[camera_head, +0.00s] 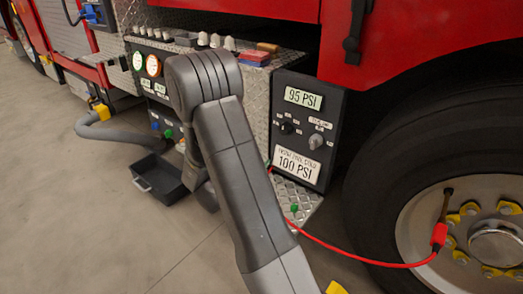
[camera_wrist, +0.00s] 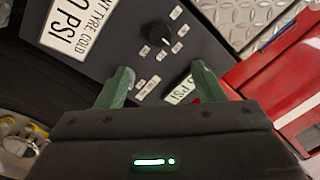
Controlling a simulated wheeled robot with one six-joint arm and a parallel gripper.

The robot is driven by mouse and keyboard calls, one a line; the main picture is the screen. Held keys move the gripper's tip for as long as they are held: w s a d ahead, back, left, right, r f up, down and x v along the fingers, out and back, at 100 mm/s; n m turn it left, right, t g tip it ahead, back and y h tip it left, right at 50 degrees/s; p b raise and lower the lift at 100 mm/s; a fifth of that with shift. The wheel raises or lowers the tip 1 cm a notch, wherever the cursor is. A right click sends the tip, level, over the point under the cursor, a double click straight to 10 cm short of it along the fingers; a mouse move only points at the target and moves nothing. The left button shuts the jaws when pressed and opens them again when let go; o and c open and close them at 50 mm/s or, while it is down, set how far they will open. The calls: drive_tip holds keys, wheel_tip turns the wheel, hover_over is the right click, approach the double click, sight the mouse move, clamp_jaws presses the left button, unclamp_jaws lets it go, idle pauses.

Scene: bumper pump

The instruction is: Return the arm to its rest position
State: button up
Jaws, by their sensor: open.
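My grey arm rises through the middle of the head view and bends at the top in front of the truck's side. My gripper (camera_wrist: 162,88) is hidden behind the arm there. In the wrist view its two green fingers are apart, with nothing seen held between them. They are in front of the dark inflator panel (camera_head: 339,136), which also shows in the wrist view (camera_wrist: 120,20). The panel has a 95 PSI display (camera_head: 304,98), knobs, and a 100 PSI tyre label (camera_head: 297,164). I cannot tell whether the fingers touch the panel.
A red hose (camera_head: 340,254) runs to a red connector (camera_head: 439,235) at the wheel (camera_head: 480,215). A black tray (camera_head: 158,180) and grey hose (camera_head: 112,133) lie at left. A gauge panel (camera_head: 137,62) is behind my arm. The floor at lower left is clear.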

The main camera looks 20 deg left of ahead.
sight(283, 131)
drive_tip(key=shift+w, duration=0.1)
drive_tip(key=b+x, duration=0.1)
drive_tip(key=x, duration=1.2)
drive_tip(key=shift+d+f+b, duration=0.1)
drive_tip(key=shift+b, duration=0.3)
drive_tip(key=shift+w, duration=0.3)
